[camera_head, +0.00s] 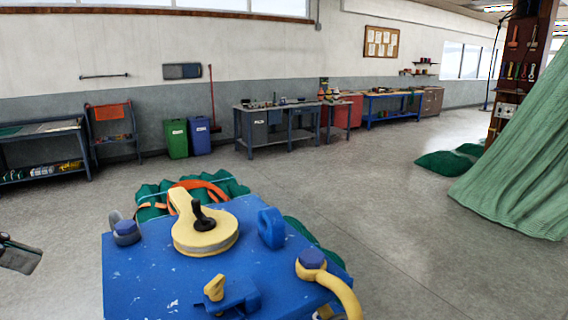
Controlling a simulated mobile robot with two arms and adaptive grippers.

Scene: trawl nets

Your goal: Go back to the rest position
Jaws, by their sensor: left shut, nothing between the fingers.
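My left gripper (18,256) shows at the left edge of the head view, dark and partly cut off by the frame. It is shut and empty. It is in the air to the left of a blue bench top (150,280) and touches nothing that I can see. My right gripper is not in view.
A big net (520,180) hangs at right. Open floor (370,190) lies between.

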